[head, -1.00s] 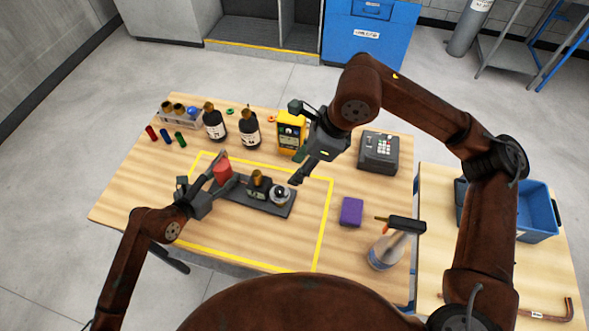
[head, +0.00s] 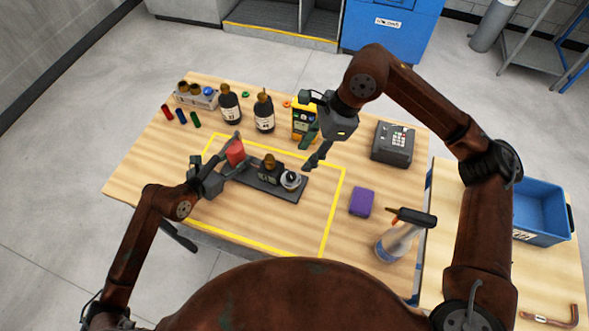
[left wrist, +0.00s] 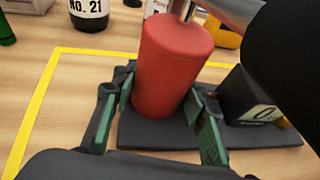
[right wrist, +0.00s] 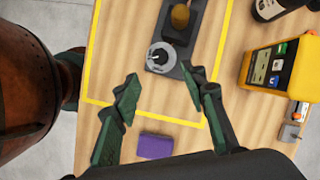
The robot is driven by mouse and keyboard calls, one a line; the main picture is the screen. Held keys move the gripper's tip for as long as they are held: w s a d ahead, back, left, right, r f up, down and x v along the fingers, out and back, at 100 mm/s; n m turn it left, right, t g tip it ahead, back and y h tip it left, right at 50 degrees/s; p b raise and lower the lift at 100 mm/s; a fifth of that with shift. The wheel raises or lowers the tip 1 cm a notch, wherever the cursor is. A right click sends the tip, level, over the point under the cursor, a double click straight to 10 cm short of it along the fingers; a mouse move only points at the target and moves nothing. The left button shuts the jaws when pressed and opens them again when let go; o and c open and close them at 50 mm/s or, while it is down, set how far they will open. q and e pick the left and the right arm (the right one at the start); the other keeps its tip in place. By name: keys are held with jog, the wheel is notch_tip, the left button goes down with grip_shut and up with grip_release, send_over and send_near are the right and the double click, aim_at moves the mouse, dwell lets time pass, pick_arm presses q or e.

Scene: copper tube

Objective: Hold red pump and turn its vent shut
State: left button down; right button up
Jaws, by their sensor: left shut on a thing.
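The red pump (head: 235,153) is an upright red cylinder at the left end of a dark base plate (head: 258,187). In the left wrist view the pump (left wrist: 172,70) stands between the fingers of my left gripper (left wrist: 155,112), which is shut on it. A silver round fitting with a dark knob (head: 290,181) sits at the plate's right end; it also shows in the right wrist view (right wrist: 160,57). A dark block with a brass top (head: 269,170) stands between them. My right gripper (right wrist: 163,92) is open and empty, above the table to the right of the plate.
A yellow meter (head: 304,123) and two dark bottles (head: 265,115) stand behind the plate. A purple block (head: 362,202), a spray bottle (head: 392,243) and a grey keypad box (head: 392,145) are to the right. The taped area's right part is clear.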

aim_at(291, 175)
jog(key=x, duration=0.9)
jog(key=shift+f, duration=0.15)
grip_shut()
